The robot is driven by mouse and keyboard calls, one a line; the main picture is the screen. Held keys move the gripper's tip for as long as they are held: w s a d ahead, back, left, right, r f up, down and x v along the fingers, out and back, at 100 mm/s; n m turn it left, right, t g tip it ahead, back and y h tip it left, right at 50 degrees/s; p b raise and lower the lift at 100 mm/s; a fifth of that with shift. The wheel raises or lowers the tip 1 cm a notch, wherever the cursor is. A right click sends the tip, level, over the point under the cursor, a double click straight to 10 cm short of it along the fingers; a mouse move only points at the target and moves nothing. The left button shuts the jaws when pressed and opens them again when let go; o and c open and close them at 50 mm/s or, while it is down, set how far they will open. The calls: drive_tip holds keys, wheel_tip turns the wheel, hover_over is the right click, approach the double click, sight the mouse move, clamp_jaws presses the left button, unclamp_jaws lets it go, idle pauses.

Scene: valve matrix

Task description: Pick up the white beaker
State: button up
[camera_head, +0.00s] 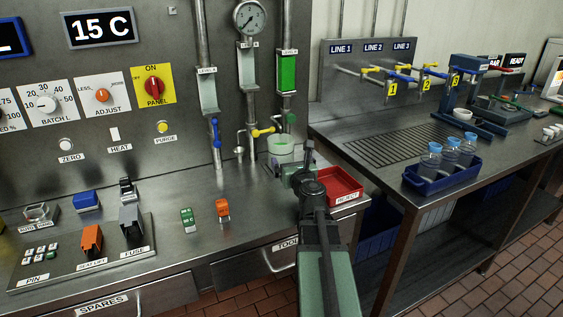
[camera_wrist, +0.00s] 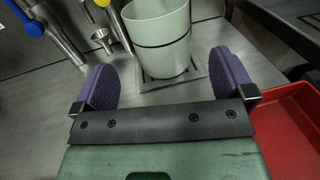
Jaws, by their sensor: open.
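The white beaker (camera_head: 283,146) stands upright below the vertical tubes and the green valve, and green shows at its top. In the wrist view the beaker (camera_wrist: 160,38) looks pale greenish white with a dark band, and stands on a square grate. My gripper (camera_head: 291,171) is just in front of the beaker and hides part of its lower side in the head view. In the wrist view my gripper (camera_wrist: 163,72) is open, its purple pads apart to the left and right of the beaker's lower part. The jaws hold nothing.
A red REJECT tray (camera_head: 341,187) lies right of my gripper. Blue (camera_head: 216,133) and yellow (camera_head: 263,132) valve handles stand left of the beaker, with a small metal funnel (camera_wrist: 102,39) nearby. A blue crate of bottles (camera_head: 441,178) is on the right bench.

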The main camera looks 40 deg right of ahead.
approach(277, 139)
drive_tip(key=x, duration=0.4)
drive_tip(key=shift+w+d+f, duration=0.2)
drive_tip(key=shift+w+d, duration=0.1)
drive_tip(key=shift+w, duration=0.05)
drive_tip(key=shift+s+r, duration=0.1)
drive_tip(key=c, duration=1)
